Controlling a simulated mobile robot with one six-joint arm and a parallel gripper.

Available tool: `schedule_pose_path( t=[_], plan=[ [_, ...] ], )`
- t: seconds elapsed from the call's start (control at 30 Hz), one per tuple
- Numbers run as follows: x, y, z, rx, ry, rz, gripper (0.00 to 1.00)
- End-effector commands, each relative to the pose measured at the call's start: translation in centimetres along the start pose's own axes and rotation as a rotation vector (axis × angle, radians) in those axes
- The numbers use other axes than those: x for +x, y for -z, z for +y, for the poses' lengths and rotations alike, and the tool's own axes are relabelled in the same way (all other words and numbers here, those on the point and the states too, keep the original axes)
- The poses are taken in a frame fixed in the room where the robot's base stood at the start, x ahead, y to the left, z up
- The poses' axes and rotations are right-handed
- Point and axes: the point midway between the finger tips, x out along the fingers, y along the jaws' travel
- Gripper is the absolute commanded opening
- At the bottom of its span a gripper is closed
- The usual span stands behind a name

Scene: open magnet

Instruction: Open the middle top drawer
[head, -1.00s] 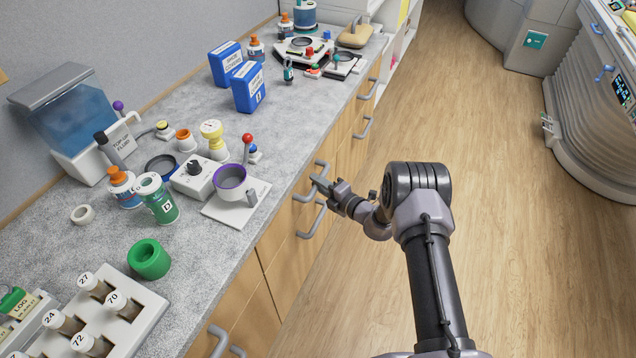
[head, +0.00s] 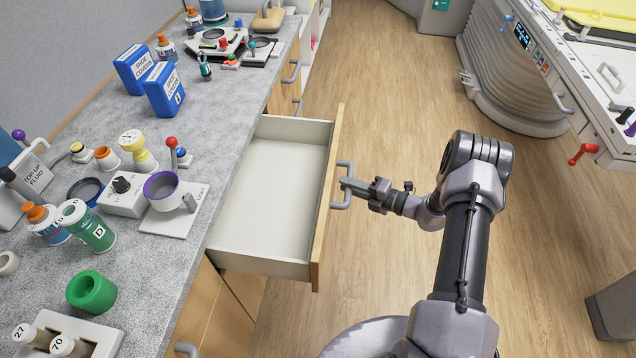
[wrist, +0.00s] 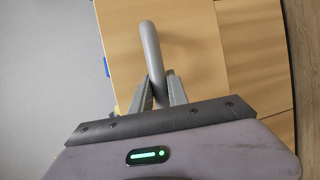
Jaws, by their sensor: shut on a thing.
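The middle top drawer (head: 265,195) stands pulled well out from the counter in the head view, and its pale inside is empty. Its wooden front (head: 328,200) faces the aisle and carries a grey bar handle (head: 343,186). My gripper (head: 349,184) is at this handle, with its fingers shut on the bar. In the wrist view the curved grey handle (wrist: 151,50) runs down between the two fingers of my gripper (wrist: 158,92). The fingertips are partly hidden by the handle.
The grey counter (head: 95,130) is crowded with bottles, blue boxes (head: 165,90) and a white device with a purple-rimmed cup (head: 163,190). Other handles (head: 186,349) line the cabinet front. The wooden floor (head: 390,90) is clear. A white machine with a red lever (head: 582,154) stands at the right.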

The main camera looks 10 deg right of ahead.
Motion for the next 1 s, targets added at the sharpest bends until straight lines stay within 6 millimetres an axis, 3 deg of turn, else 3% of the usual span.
schedule_pose_path(
  t=[0.2, 0.4, 0.9, 0.93, 1.0],
  plan=[
    [-4.3, -1.9, -1.1, -0.001, 0.000, -0.003, 0.00],
    [-6.4, -2.7, -1.5, -0.001, 0.001, -0.001, 0.00],
    [-7.1, -3.0, -1.5, -0.001, 0.000, -0.001, 0.00],
    [-7.1, -3.0, -1.5, -0.001, 0.000, -0.001, 0.22],
    [-7.1, -3.0, -1.5, -0.001, 0.000, -0.001, 0.36]
  ],
)
